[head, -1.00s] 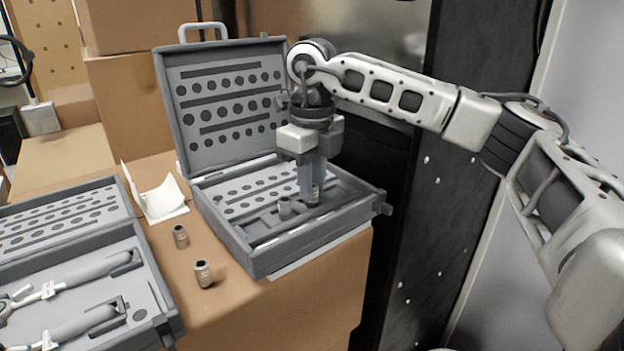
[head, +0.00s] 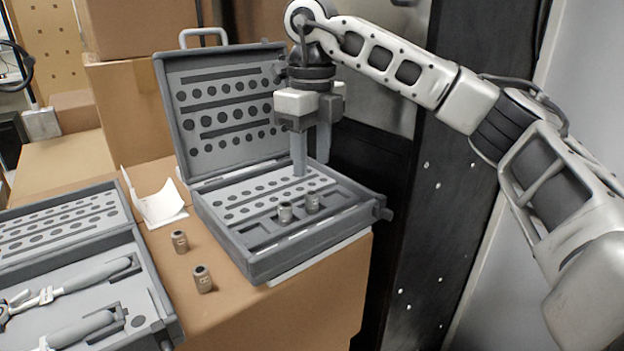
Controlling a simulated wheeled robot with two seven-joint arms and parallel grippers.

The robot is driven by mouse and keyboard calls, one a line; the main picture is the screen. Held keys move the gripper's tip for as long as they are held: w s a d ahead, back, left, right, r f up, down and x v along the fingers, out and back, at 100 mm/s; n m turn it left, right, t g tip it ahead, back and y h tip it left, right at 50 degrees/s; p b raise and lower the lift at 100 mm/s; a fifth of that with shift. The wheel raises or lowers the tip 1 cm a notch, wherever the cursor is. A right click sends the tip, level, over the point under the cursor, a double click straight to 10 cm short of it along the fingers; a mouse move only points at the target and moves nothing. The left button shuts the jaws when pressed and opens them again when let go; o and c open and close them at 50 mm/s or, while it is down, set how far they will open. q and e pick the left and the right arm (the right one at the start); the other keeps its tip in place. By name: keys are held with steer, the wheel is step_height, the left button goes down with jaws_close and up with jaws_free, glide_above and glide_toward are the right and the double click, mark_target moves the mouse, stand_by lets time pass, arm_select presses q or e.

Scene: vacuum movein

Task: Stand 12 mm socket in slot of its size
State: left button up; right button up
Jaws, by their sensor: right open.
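My right gripper (head: 311,165) is open and empty above the open grey socket case (head: 262,262), pointing down over its slotted insert. Two more sockets stand outside on the cardboard top, a rear one (head: 180,241) and a front one (head: 202,279). The size marks are too small to read, so I cannot tell which one is 12 mm. My left gripper is not in view.
A second grey case (head: 150,290) with wrench-like tools lies at the lower left. A white folded paper (head: 162,204) stands between the cases. The socket case's raised lid (head: 222,108) is behind my gripper. A dark panel (head: 440,200) is to the right.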

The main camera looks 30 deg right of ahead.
mark_target(311, 193)
step_height(311, 193, up, 6)
steer(key=shift+p, duration=0.7)
